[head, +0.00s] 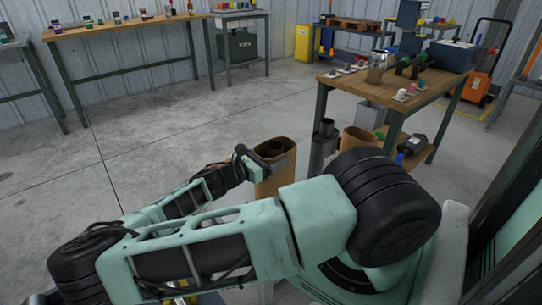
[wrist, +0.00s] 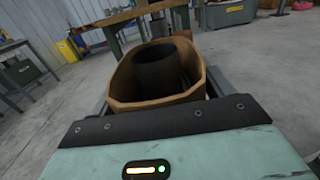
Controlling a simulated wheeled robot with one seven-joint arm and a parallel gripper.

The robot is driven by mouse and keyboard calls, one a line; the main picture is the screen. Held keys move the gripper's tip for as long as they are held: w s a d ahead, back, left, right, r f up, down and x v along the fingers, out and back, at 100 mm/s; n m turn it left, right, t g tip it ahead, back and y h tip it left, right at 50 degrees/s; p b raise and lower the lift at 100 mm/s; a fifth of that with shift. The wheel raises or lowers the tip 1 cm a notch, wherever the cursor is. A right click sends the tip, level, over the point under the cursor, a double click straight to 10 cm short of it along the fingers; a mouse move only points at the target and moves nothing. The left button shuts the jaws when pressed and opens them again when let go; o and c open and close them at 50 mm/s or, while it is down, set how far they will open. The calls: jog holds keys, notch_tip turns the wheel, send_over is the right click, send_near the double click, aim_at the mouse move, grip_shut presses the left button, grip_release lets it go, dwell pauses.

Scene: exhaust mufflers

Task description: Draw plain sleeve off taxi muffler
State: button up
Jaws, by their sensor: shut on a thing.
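A plain brown sleeve (head: 273,182) stands roughly upright, open at the top, just beyond my gripper (head: 266,164). My gripper is shut on this sleeve, with its fingers at the sleeve's sides near the top. In the wrist view the sleeve's rim (wrist: 150,104) fills the space ahead of the gripper's dark front edge. A dark round muffler (wrist: 163,66) shows inside the sleeve, its top near the rim. I cannot see any label that marks it as the taxi one. The sleeve's lower end is hidden behind my arm in the head view.
A second brown sleeve (head: 359,140) and grey cylinders (head: 323,146) stand to the right, by a wooden workbench (head: 436,92) with small items on it. A long bench (head: 125,25) lines the back wall. The concrete floor on the left is clear.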

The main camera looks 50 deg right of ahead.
notch_tip(320, 180, up, 22)
jog(key=p, duration=2)
jog(key=shift+f, duration=0.2)
dwell(2.5)
jog(key=shift+a, duration=0.1)
dwell(0.8)
